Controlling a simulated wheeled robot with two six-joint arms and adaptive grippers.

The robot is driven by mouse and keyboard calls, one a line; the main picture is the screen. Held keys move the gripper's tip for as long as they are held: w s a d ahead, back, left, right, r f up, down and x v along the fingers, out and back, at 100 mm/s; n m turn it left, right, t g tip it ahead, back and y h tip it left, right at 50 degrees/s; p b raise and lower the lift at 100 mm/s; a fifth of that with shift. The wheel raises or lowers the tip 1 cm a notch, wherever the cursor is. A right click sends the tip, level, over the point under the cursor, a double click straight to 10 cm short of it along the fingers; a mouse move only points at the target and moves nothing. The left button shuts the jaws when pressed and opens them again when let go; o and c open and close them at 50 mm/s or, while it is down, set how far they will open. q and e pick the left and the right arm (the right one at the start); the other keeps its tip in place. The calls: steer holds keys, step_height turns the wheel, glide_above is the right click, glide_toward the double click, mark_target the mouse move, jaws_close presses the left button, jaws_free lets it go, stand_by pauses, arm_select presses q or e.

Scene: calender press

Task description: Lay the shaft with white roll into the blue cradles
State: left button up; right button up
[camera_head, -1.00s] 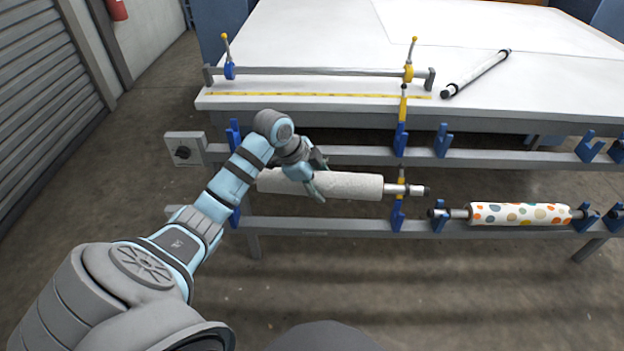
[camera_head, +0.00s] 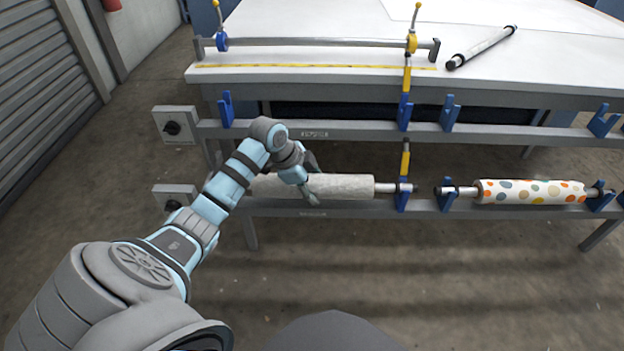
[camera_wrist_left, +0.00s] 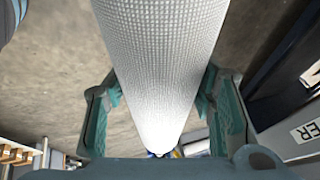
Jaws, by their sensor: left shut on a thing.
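The shaft with white roll (camera_head: 345,187) lies roughly level in front of the lower rail. In the left wrist view the textured roll (camera_wrist_left: 160,70) runs between both fingers (camera_wrist_left: 165,105). The shaft's bare right end (camera_head: 388,188) is at the lower right blue cradle (camera_head: 402,203), overlapping it in the picture; I cannot tell whether it rests in it. The shaft's left end and the lower left cradle are hidden behind my arm. My right gripper is out of view.
A dotted roll (camera_head: 530,192) lies in cradles to the right on the lower rail. The upper rail (camera_head: 350,131) has empty blue cradles (camera_head: 226,110). The white table (camera_head: 330,72) behind holds a clamped bar and a loose white roller (camera_head: 482,47). Floor in front is clear.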

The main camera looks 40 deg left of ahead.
arm_select(q)
steer(key=shift+f, duration=0.4)
stand_by(0.3)
steer(key=o, duration=1.7)
steer(key=shift+c, duration=0.2)
steer(key=v, duration=1.2)
steer(key=shift+f, duration=0.1)
